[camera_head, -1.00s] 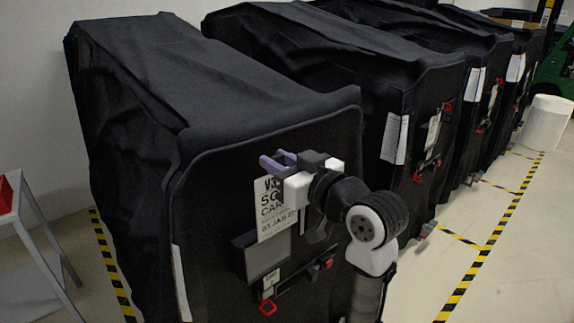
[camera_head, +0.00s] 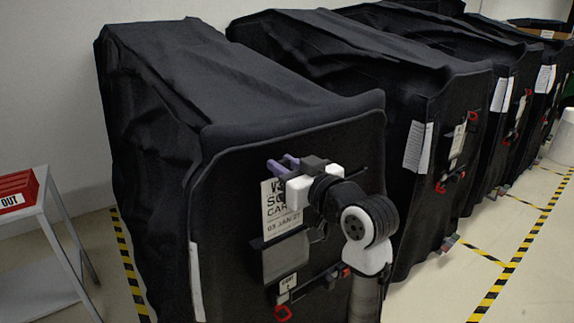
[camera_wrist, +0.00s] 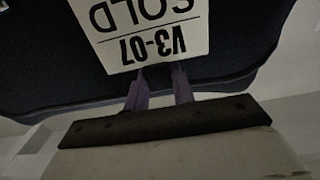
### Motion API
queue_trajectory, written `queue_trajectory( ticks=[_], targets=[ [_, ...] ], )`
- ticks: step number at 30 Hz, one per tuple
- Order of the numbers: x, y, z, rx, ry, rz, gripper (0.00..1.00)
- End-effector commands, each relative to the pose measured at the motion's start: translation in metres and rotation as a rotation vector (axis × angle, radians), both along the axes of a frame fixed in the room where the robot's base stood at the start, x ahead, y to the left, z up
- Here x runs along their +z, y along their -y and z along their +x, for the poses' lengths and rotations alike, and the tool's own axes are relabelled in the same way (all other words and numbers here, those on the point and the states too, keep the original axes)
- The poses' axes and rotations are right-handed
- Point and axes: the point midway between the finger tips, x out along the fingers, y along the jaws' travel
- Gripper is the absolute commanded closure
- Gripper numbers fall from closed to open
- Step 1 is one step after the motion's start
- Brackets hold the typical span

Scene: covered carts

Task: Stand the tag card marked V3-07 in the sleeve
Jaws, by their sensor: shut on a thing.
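The white tag card (camera_head: 271,212) is upright in front of the nearest covered cart. In the wrist view, the card (camera_wrist: 150,22) reads V3-07 and SOLD upside down. My gripper (camera_head: 283,164) is shut on the card's top edge with its purple fingers; they also show in the wrist view (camera_wrist: 160,78). The grey sleeve (camera_head: 277,263) is on the cart's front, directly below the card. The card's lower edge meets the sleeve's top edge in the head view; I cannot tell whether it is inside.
The nearest black-covered cart (camera_head: 230,200) fills the middle. A small label (camera_head: 287,284) and a red ring (camera_head: 282,313) are below the sleeve. More covered carts (camera_head: 455,90) stand to the right. A grey side table (camera_head: 30,225) with a red OUT box (camera_head: 15,192) stands left.

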Motion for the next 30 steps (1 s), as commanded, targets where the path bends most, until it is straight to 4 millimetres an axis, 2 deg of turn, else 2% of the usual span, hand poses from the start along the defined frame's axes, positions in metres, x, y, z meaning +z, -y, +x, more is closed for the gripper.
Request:
queue_trajectory(
  ticks=[3, 30],
  targets=[
    [-0.011, 0.000, 0.000, 0.000, 0.000, 0.000, 1.00],
    [-0.073, 0.000, 0.000, 0.000, 0.001, 0.000, 1.00]
  ],
)
